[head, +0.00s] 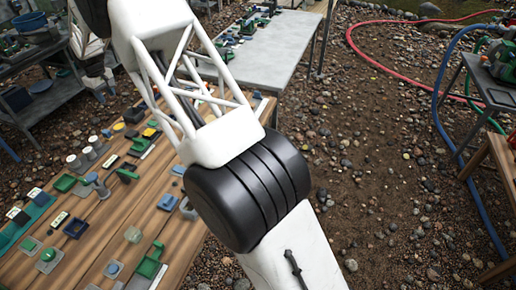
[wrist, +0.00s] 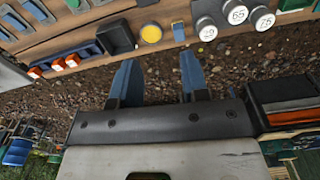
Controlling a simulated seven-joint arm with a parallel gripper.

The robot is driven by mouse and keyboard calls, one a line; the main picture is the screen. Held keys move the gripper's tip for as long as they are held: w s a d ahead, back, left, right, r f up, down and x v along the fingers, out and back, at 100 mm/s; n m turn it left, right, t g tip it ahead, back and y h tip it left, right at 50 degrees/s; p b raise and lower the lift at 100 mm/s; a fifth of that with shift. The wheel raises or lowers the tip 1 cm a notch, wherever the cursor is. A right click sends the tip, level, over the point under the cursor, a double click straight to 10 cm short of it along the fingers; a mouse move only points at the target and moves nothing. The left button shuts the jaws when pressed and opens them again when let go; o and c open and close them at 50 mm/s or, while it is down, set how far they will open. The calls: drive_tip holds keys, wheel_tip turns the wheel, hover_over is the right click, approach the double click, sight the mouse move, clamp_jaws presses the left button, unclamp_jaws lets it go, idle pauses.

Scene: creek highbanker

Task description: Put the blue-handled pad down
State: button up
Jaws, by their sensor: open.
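A small pale square pad with a blue round knob (head: 113,268) lies on the wooden table near the bottom of the head view. It looks like the blue-handled pad; it is small, and I cannot be sure. A similar pad with a green knob (head: 48,255) lies to its left. My gripper (head: 106,92) is beyond the table's far edge in the head view, well away from both pads. In the wrist view my gripper (wrist: 158,60) has its two blue fingers apart, with only gravel visible between them. No blue-handled pad is recognisable in the wrist view.
The wooden table (head: 150,222) carries many small parts, including a yellow disc (wrist: 151,33), a black tray (wrist: 115,38) and numbered white-topped weights (wrist: 237,14). A grey table (head: 275,55) stands behind. Gravel ground with red and blue hoses lies to the right.

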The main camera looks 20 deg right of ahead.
drive_tip(key=s+d+r+m, duration=0.1)
drive_tip(key=s+d+r, duration=0.65)
drive_tip(key=s, duration=0.25)
drive_tip(key=s+d+r+m+t, duration=0.1)
drive_tip(key=s+d+r+m, duration=0.1)
drive_tip(key=s+d+r, duration=0.7)
drive_tip(key=s+d+r+m, duration=0.1)
drive_tip(key=s+d+r, duration=0.5)
drive_tip(key=s, duration=0.6)
drive_tip(key=s+d+f+m, duration=0.1)
drive_tip(key=s+d, duration=0.3)
drive_tip(key=s, duration=0.8)
drive_tip(key=s+d+f+m, duration=0.1)
drive_tip(key=s+d, duration=0.3)
drive_tip(key=s, duration=0.8)
drive_tip(key=s+d+f+m+t, duration=0.1)
drive_tip(key=s+d+f+m, duration=0.1)
drive_tip(key=s, duration=1)
drive_tip(key=shift+s+d+f, duration=0.2)
drive_tip(key=shift+d+f, duration=0.65)
drive_tip(key=shift+d, duration=0.1)
drive_tip(key=shift+o, duration=0.3)
drive_tip(key=shift+w+r, duration=0.1)
drive_tip(key=shift+w, duration=0.05)
